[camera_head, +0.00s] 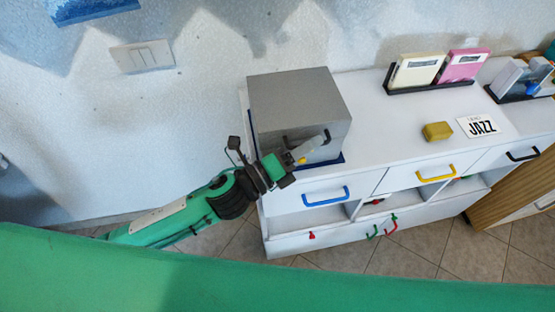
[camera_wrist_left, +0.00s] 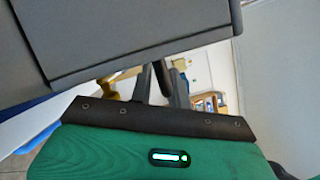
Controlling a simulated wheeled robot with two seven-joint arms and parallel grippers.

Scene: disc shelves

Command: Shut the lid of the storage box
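The storage box (camera_head: 292,92) is a grey block at the left end of the white cabinet, on a dark blue base. Its top looks flat, and a dark handle (camera_head: 306,137) shows on its front; I cannot tell whether the lid is fully shut. My left gripper (camera_head: 300,158) is at the box's lower front, by a pale piece with yellow whose nature is unclear. In the left wrist view the grey box (camera_wrist_left: 130,35) fills the top, just beyond the dark fingers (camera_wrist_left: 167,80). My right gripper is out of view.
The white cabinet top (camera_head: 385,130) has free room right of the box. A yellow block (camera_head: 437,131), a JAZZ card (camera_head: 483,127) and a black rack with cream and pink cases (camera_head: 418,70) stand farther right. Drawers with blue (camera_head: 326,197) and yellow handles face me.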

